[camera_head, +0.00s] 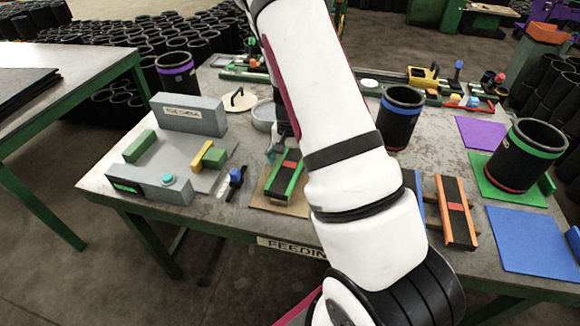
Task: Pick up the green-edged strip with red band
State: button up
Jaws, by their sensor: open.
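The green-edged strip (281,181) has a dark face and a red band near its far end. It lies on a brown board on the table, left of my arm. My gripper (276,153) is small in view, partly hidden behind my white arm, and sits at the far end of the strip. It is open. I cannot tell whether its fingers touch the strip. The strip's far right side is partly covered by my arm.
An orange-edged strip (455,211) lies to the right, with a blue-edged strip (419,199) partly behind my arm. A grey fixture (187,113) stands left. Black sleeves with blue (401,120), green (523,158) and purple (178,75) bands stand around.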

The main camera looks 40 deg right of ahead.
jog(key=c, duration=1.3)
jog(key=shift+o, duration=0.2)
